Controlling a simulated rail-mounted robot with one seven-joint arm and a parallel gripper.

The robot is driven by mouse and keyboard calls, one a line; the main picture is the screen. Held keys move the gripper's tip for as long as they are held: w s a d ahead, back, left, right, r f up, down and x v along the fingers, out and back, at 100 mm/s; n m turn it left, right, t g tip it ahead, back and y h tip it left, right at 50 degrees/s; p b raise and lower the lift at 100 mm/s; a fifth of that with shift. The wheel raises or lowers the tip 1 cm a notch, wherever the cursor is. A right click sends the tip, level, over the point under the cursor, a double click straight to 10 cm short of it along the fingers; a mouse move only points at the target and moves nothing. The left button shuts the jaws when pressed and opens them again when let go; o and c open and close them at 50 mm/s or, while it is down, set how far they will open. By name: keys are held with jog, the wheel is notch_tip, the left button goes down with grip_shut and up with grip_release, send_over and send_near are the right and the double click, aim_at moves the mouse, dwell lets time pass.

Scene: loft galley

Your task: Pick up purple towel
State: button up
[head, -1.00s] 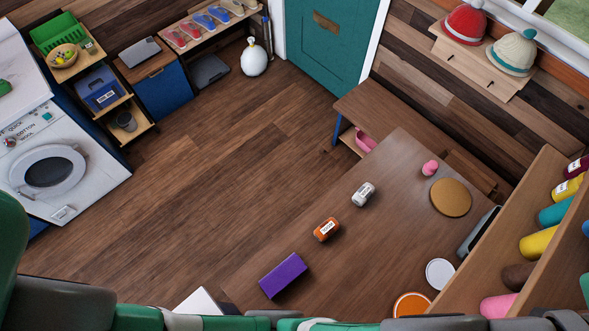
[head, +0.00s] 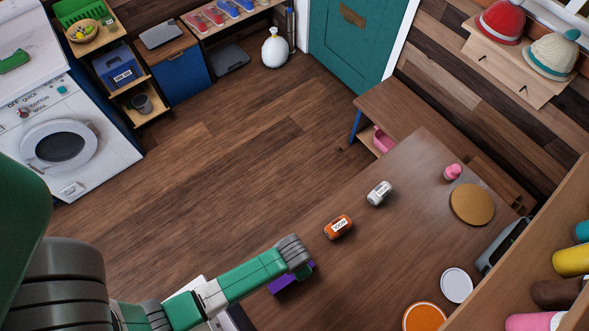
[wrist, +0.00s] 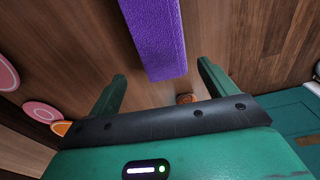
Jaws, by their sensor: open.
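The purple towel (head: 287,283) is a folded block on the brown table; in the head view my arm covers most of it. In the wrist view the towel (wrist: 157,35) is large and close, a textured purple strip running in from the top edge. My gripper (wrist: 162,70) is open, with its two green fingers spread apart. The towel's near end lies between the fingertips in the picture, with a gap on both sides. Nothing is held. I cannot tell the height left between fingers and towel. In the head view the fingers are hidden behind my arm.
An orange can (head: 338,227) and a white can (head: 380,193) lie on the table beyond the towel. A pink item (head: 453,172), tan disc (head: 472,204), white disc (head: 457,285) and orange disc (head: 424,317) are farther right. A wooden shelf (head: 520,240) borders the right side.

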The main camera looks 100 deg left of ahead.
jog(key=shift+g+h, duration=0.3)
jog(key=s, duration=0.1)
jog(key=s+d+f, duration=0.1)
jog(key=s+f, duration=0.1)
jog(key=shift+d, duration=0.35)
jog(key=shift+w+f+b, duration=0.25)
jog(key=shift+f+b, duration=0.05)
jog(key=shift+f, duration=1.7)
jog(key=shift+w+f+b, duration=0.2)
jog(key=shift+f+b, duration=0.05)
jog(key=shift+f, duration=1.7)
jog(key=c, duration=1.1)
notch_tip(320, 180, up, 10)
jog(key=shift+r+p, duration=0.1)
jog(key=shift+p, duration=0.75)
jog(key=shift+c, duration=0.2)
